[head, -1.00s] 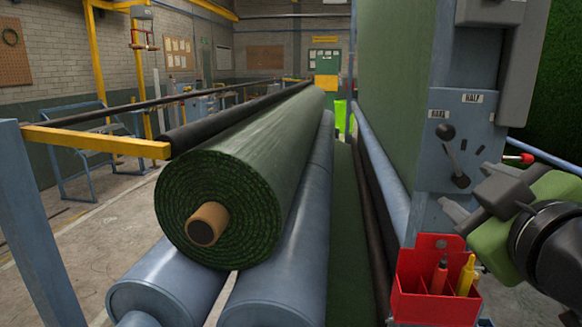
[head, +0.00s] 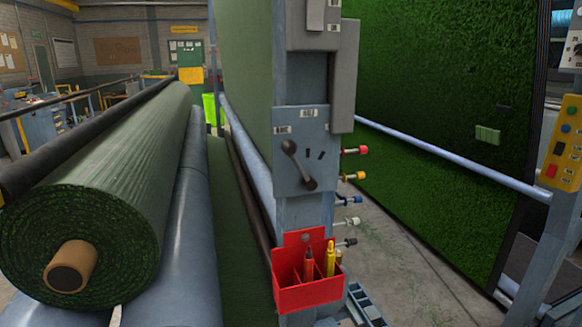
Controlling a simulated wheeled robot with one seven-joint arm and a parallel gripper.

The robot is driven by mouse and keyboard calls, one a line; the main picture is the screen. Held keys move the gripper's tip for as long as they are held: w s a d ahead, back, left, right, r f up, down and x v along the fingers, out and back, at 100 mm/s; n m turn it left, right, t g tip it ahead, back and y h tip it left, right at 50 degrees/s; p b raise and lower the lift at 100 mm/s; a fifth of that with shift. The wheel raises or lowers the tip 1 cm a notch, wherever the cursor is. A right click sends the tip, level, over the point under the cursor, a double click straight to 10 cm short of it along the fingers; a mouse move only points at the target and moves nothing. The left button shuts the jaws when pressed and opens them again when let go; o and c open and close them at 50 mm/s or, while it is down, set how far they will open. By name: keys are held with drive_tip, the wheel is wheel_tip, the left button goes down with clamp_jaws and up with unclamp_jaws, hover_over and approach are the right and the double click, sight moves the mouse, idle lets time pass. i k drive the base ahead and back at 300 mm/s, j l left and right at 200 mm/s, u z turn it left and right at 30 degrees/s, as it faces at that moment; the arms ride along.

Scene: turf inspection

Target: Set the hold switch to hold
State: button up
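No switch I can read as the hold switch shows. A blue-grey panel (head: 318,138) on the column carries a dark lever (head: 299,166). My gripper is not in view.
A red holder (head: 308,290) with marker-like tools hangs low on the column. Several coloured-tipped pegs (head: 355,151) stick out to its right. A large turf roll (head: 100,190) lies on rollers at left. A blue rail (head: 450,155) crosses before the hanging turf (head: 430,90).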

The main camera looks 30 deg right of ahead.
sight(552, 169)
drive_tip(key=z, duration=2.75)
drive_tip(key=u, duration=0.45)
drive_tip(key=l+u, duration=0.15)
drive_tip(key=u, duration=0.75)
drive_tip(key=l+u, duration=0.1)
drive_tip(key=u, duration=0.35)
drive_tip(key=l+u, duration=0.1)
drive_tip(key=u, duration=0.8)
drive_tip(key=k+u, duration=0.1)
drive_tip(key=u, duration=0.35)
drive_tip(key=l+u, duration=0.15)
drive_tip(key=u, duration=0.3)
drive_tip(key=k+l+u, duration=0.15)
drive_tip(key=u, duration=0.3)
drive_tip(key=k+l+u, duration=0.1)
drive_tip(key=u, duration=0.35)
drive_tip(key=k+u, duration=0.15)
drive_tip(key=u, duration=0.3)
drive_tip(key=k+l+u, duration=0.1)
drive_tip(key=u, duration=0.35)
drive_tip(key=k+l+u, duration=0.2)
drive_tip(key=k+u, duration=0.75)
drive_tip(key=k, duration=0.15)
